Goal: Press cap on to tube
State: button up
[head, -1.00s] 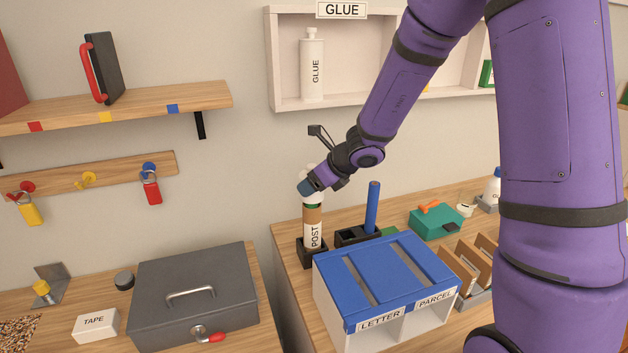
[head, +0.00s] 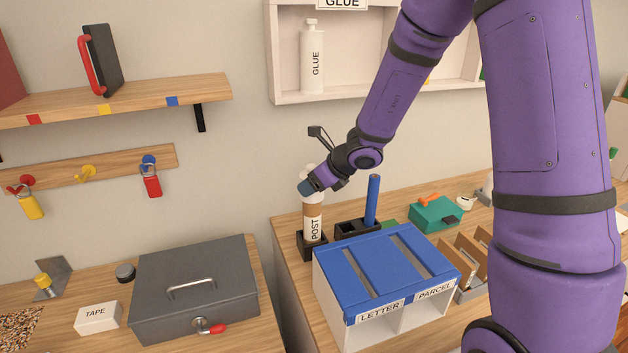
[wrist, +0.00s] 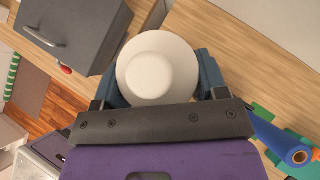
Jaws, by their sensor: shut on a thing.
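The brown tube (head: 313,211) with a white POST label stands upright in a black holder (head: 311,246) on the right-hand bench. My gripper (head: 308,187) is at the tube's top, its blue fingers shut on the white cap (head: 309,170). In the wrist view the cap (wrist: 175,52) is a round white disc with a raised knob, between the two fingers (wrist: 158,85). The cap is in line with the tube's top. The fingers hide the joint, so I cannot tell whether the cap is fully seated.
A blue tube (head: 372,200) stands in a black holder close to the right of my gripper. The blue-topped LETTER/PARCEL sorter (head: 335,283) is in front. The GLUE shelf (head: 275,60) is on the wall behind. A grey box (head: 235,270) sits on the left bench.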

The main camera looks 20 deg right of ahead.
jog(key=shift+f, duration=0.9)
jog(key=o, duration=1)
jog(key=v, duration=1.1)
jog(key=shift+f, duration=0.1)
